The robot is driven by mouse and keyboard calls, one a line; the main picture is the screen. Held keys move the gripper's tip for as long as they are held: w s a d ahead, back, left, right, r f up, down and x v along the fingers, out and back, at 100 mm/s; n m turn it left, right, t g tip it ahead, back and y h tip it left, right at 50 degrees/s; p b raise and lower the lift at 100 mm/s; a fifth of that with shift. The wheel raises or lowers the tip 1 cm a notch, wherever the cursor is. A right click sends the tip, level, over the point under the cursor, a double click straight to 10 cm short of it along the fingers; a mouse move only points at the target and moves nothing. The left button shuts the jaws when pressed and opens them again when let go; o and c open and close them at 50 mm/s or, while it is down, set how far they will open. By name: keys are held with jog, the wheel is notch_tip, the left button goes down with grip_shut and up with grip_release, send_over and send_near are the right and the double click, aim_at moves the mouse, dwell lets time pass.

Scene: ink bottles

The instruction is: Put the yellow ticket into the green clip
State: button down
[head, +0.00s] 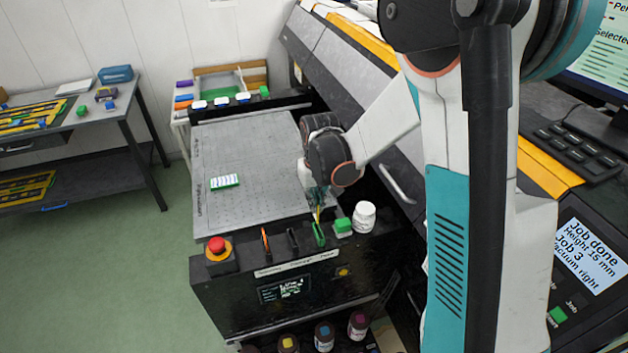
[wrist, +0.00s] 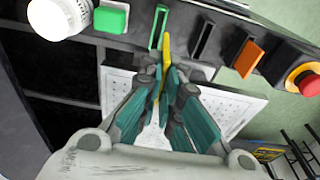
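My gripper (wrist: 165,78) is shut on the yellow ticket (wrist: 166,52), which stands out past the fingertips. In the head view my gripper (head: 318,194) is over the front edge of the printer bed, and the ticket (head: 317,214) shows as a thin upright strip below it. The green clip (head: 319,235) is on the black front panel just below the ticket. In the wrist view the ticket's far end is close beside the green clip (wrist: 158,26), slightly to its right. I cannot tell whether they touch.
A red stop button (head: 217,246) is at the panel's left. A green-and-white piece (head: 225,182) lies on the bed.

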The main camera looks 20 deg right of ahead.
aim_at(318, 220)
jog(key=f+b, duration=0.1)
jog(key=f, duration=0.3)
jog(key=f+b, duration=0.1)
jog(key=f, duration=0.1)
jog(key=shift+s+d+b, duration=0.2)
jog(key=shift+d+b, duration=0.15)
jog(key=shift+d, duration=0.05)
dwell(1.2)
jog(key=shift+f+b, duration=1.25)
jog(key=shift+b, duration=0.3)
dwell(0.9)
jog(key=c, duration=1.7)
grip_release()
